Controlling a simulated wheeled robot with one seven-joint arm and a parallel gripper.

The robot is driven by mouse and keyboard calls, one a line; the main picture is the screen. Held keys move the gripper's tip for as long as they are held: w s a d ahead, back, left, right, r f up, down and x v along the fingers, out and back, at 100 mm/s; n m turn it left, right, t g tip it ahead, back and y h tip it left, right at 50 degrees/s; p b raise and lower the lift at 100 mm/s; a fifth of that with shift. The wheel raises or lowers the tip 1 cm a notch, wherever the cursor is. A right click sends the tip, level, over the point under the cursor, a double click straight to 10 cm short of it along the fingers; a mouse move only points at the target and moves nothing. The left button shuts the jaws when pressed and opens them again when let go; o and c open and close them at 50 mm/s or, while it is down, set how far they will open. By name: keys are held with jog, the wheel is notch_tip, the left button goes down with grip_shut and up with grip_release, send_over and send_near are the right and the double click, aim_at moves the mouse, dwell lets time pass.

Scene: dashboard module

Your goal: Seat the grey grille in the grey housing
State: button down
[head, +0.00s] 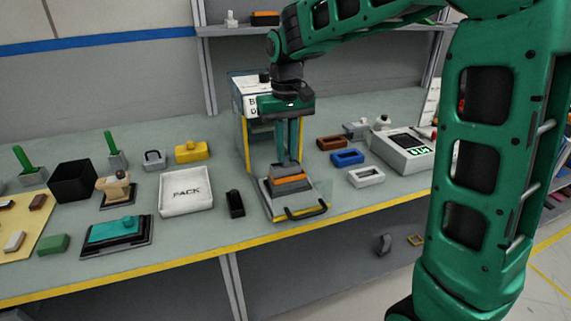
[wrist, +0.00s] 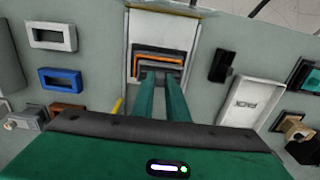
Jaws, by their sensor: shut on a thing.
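On top of the band is a grey piece, which looks like the grey grille (head: 286,169). My gripper (head: 288,160) points straight down and is shut on this grey piece. In the wrist view the fingertips (wrist: 165,78) meet the stack. The fingers hide part of the grille, and I cannot tell whether it touches the housing.
A white PACK tray (head: 186,208) and a small black block (head: 235,204) stand to the left. Blue (head: 347,158) and white (head: 366,178) frames and a grey device (head: 402,150) are to the right. A box (head: 243,110) stands close behind. The yellow bench edge is in front.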

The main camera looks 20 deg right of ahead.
aim_at(287, 154)
jog(key=shift+w+d+f, duration=0.1)
jog(key=shift+d+f, duration=0.25)
jog(key=shift+f, duration=0.05)
jog(key=shift+a+f, duration=0.1)
jog(key=shift+f, duration=1.75)
jog(key=c, duration=1.7)
grip_release()
jog(key=shift+c, duration=0.2)
notch_tip(287, 154, up, 12)
jog(key=shift+r, duration=0.1)
